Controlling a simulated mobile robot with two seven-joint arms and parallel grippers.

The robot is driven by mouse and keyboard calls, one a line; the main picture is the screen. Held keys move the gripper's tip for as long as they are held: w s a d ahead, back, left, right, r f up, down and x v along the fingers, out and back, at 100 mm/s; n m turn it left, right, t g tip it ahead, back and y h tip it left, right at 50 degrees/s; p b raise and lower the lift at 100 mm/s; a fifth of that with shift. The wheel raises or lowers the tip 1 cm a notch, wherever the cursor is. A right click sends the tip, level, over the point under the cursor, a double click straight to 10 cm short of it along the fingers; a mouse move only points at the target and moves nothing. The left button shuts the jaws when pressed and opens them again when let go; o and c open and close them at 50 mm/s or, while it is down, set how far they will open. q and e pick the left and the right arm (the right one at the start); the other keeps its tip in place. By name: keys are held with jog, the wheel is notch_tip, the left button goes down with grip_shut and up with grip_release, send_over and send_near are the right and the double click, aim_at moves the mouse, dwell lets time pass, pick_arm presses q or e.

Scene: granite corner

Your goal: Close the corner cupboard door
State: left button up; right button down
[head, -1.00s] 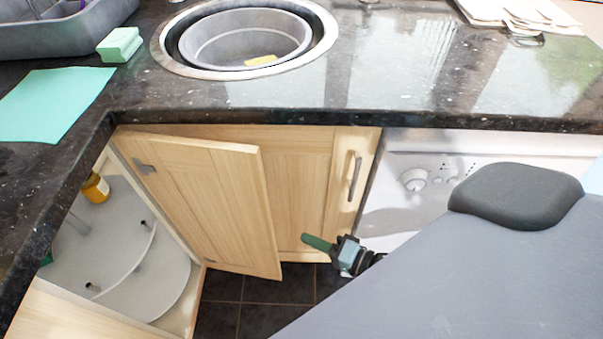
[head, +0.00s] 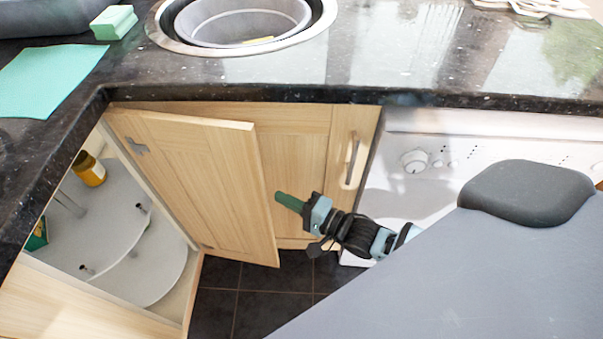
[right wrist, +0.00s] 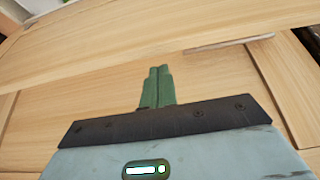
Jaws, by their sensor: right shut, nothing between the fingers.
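The corner cupboard door (head: 195,185) is light wood and stands open, hinged at its left side by the carousel opening. Its free edge points toward the right, in front of another wooden door (head: 300,165). My right gripper (head: 279,197) is shut and empty, with green fingers just right of the door's free edge; I cannot tell if they touch it. In the right wrist view the shut fingers (right wrist: 157,86) point at a wood panel, with a wooden edge (right wrist: 140,40) crossing ahead of them. My left gripper is not in view.
Grey carousel shelves (head: 140,265) with a yellow jar (head: 89,170) show inside the open cupboard. The dark granite worktop (head: 420,70) overhangs the doors. A white appliance (head: 400,195) stands to the right. Dark floor tiles (head: 265,285) lie below.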

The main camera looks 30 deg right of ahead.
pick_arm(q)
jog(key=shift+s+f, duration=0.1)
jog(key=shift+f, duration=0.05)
pick_arm(e)
jog(key=shift+x, duration=1.3)
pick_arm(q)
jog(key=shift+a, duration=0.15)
pick_arm(e)
jog(key=shift+s, duration=0.15)
